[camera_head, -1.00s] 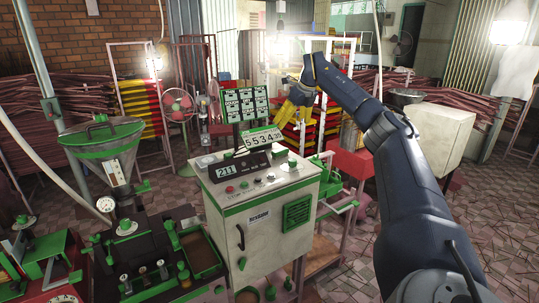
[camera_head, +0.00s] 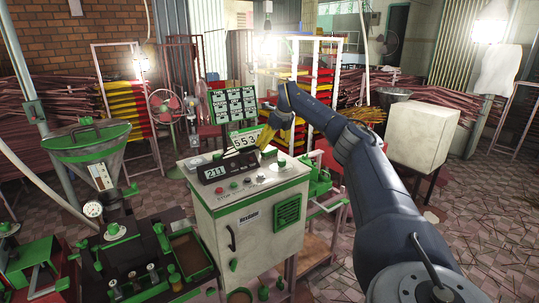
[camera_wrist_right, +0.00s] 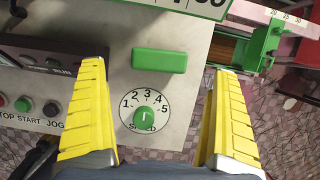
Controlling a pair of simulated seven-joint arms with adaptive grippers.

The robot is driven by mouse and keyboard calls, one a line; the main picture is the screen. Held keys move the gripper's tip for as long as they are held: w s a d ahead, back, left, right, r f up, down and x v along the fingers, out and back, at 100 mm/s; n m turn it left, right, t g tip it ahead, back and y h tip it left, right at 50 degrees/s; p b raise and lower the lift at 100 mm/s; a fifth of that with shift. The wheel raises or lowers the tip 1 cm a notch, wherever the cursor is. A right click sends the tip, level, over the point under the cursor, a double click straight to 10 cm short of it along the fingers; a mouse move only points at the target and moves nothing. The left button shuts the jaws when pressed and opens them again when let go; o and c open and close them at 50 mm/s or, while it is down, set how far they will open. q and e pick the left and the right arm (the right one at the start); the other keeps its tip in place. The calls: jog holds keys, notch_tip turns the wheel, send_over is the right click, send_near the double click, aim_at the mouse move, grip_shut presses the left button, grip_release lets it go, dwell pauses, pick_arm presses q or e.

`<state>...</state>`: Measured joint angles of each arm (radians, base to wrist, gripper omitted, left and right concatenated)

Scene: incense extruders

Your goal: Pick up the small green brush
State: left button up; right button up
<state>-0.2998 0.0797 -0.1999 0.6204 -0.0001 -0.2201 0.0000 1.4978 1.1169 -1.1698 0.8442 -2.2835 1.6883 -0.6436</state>
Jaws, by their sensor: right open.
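A small green block (camera_wrist_right: 160,61), which I take for the brush, lies on the grey top of the control cabinet, beyond a numbered speed dial (camera_wrist_right: 147,112). Bristles cannot be made out. My right gripper (camera_wrist_right: 160,72) is open, with its yellow fingers wide apart on either side of the block in the wrist view and empty between them. In the head view this gripper (camera_head: 275,140) is above the back of the cabinet. My left gripper is not in view.
The control cabinet (camera_head: 252,222) has a display (camera_head: 219,171), a number card (camera_head: 245,139) and a green-framed board (camera_head: 234,104) at its back. Push buttons (camera_wrist_right: 50,108) sit left of the dial. Green-and-black machinery (camera_head: 135,255) stands to the left.

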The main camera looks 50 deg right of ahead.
aim_at(270, 150)
jog(key=shift+x, duration=2.85)
jog(key=c, duration=1.3)
jog(key=shift+r, duration=0.15)
